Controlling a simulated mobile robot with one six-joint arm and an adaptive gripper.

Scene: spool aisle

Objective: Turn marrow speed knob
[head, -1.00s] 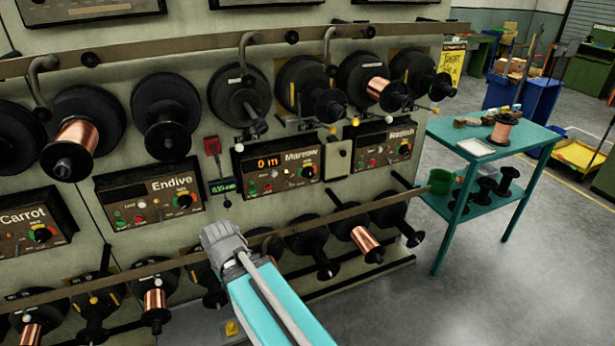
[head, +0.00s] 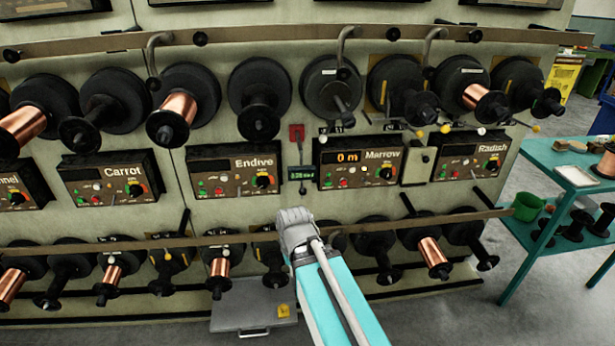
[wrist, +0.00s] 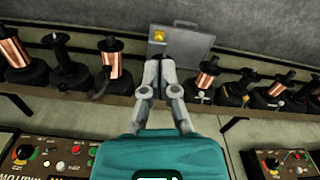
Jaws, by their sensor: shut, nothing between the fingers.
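The Marrow panel (head: 333,180) is on the machine face in the head view, its display lit orange with "0 m". Its speed knob (head: 386,173), dark with coloured marks around it, is at the panel's lower right. My gripper (wrist: 160,62) is shut and empty in the wrist view, over the lower spool row. In the head view the grey wrist end of my arm is below and left of the Marrow panel, apart from the knob; the fingers are hidden there. In the wrist view an upside-down panel, apparently Marrow, shows its knob (wrist: 24,152) at lower left.
Endive (head: 235,171) and Radish (head: 470,160) panels flank Marrow. A long rail (head: 150,243) runs below the panels, with spools under it. Spools overhang above. A grey box (head: 245,312) lies low at the machine's foot. A teal table (head: 535,160) stands right.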

